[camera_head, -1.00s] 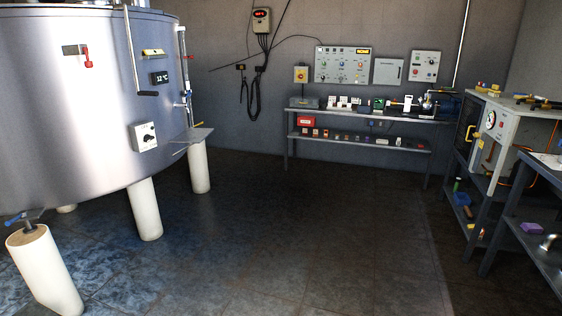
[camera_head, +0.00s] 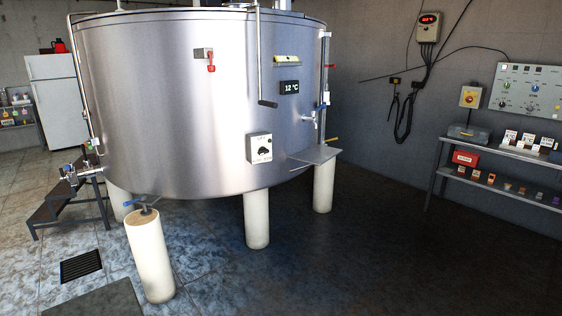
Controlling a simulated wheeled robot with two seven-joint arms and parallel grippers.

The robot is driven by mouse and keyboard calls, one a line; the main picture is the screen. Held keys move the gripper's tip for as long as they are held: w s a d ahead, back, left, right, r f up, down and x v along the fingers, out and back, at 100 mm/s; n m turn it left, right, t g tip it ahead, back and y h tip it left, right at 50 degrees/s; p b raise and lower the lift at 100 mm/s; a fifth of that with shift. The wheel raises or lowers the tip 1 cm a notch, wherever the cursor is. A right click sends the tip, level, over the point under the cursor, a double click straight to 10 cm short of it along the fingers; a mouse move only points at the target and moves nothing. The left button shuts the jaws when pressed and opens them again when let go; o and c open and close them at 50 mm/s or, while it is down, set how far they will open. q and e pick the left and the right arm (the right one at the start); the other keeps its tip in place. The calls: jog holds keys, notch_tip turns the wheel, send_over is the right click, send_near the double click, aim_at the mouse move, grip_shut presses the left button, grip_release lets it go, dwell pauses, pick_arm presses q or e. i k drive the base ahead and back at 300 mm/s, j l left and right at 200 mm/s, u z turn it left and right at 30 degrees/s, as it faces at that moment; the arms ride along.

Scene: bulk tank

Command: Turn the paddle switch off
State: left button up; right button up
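A large steel tank (camera_head: 170,120) on white legs fills the left and middle of the view. A white switch box with a black rotary knob (camera_head: 260,148) is fixed low on its front; its small lettering is too small to read surely. Higher on the tank is a small grey plate with a red lever (camera_head: 211,61) hanging down. I cannot tell for sure which of these is the paddle switch. Neither of my grippers is in view.
A grey shelf plate (camera_head: 318,155) juts from the tank near the switch box. A valve-topped white post (camera_head: 150,255) stands in front. Steps (camera_head: 68,205) are at left, a loaded bench (camera_head: 500,155) at right. Floor (camera_head: 370,260) at front right is clear.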

aim_at(262, 150)
jog(key=i+l+u, duration=0.15)
jog(key=l, duration=0.3)
jog(key=i+l+u, duration=0.1)
jog(key=l, duration=0.35)
jog(key=i+l+u, duration=0.15)
jog(key=l, duration=0.3)
jog(key=i+l, duration=0.35)
jog(key=i, duration=0.15)
jog(key=i+l+u, duration=0.1)
jog(key=i+l, duration=0.3)
jog(key=i+j, duration=0.3)
jog(key=i+j+u, duration=0.1)
jog(key=i+j, duration=0.15)
jog(key=i, duration=0.25)
jog(key=i+j, duration=0.25)
jog(key=i, duration=0.15)
jog(key=i+j, duration=0.15)
jog(key=j, duration=0.15)
jog(key=u, duration=0.05)
